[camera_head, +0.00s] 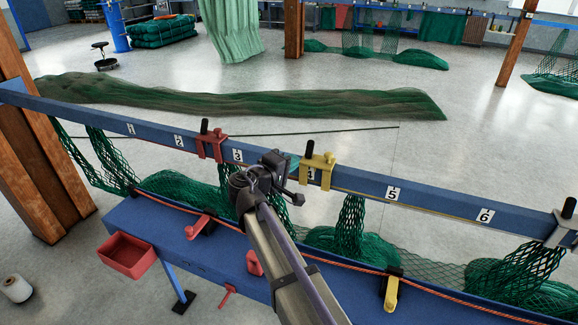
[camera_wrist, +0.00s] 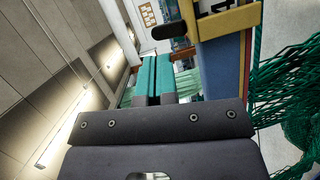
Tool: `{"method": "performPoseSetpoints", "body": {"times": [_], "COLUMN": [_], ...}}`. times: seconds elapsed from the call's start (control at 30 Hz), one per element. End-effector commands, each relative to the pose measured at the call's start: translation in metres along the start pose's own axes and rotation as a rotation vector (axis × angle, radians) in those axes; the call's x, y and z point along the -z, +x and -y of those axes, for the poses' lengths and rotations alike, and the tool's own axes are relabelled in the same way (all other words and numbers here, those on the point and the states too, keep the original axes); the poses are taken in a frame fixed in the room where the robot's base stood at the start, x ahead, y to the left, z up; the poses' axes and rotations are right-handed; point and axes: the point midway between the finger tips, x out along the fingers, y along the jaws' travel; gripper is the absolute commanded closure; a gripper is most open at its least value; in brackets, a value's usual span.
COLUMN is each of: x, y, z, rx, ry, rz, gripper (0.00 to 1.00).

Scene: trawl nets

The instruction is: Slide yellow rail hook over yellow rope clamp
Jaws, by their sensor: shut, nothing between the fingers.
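The yellow rail hook (camera_head: 317,168) sits on the blue upper rail, around the number 4 label, with its black knob upright. In the wrist view the hook (camera_wrist: 225,22) is at the top right, partly cut off, with its black knob (camera_wrist: 170,31) to its left. The yellow rope clamp (camera_head: 391,293) is on the lower blue bench by the orange rope, below and right of the hook. My gripper (camera_head: 293,161) is just left of the hook. Its teal fingers (camera_wrist: 153,65) lie together, shut and empty, apart from the knob.
A red hook (camera_head: 211,142) is on the rail to the left, a grey hook (camera_head: 563,228) at the far right. A red clamp (camera_head: 198,227) and a red bin (camera_head: 126,254) are at the lower bench. Green nets (camera_head: 350,225) hang below the rail. Wooden posts stand around.

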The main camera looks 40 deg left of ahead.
Motion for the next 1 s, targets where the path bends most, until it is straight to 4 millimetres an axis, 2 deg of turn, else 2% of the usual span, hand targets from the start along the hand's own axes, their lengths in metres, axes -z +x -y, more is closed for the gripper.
{"method": "performPoseSetpoints", "body": {"times": [0.03, 0.23, 0.4, 0.6, 1.0], "x": [0.001, 0.001, -0.021, -0.029, -0.029], "y": [0.013, 0.057, 0.075, 0.083, 0.080], "z": [0.002, 0.002, 0.002, 0.001, 0.001], "rx": [0.000, 0.001, 0.001, 0.002, 0.002], "ry": [0.000, 0.000, 0.001, 0.001, 0.000], "rz": [0.002, 0.002, 0.001, 0.000, -0.006], "gripper": [1.00, 1.00, 1.00, 1.00, 1.00]}}
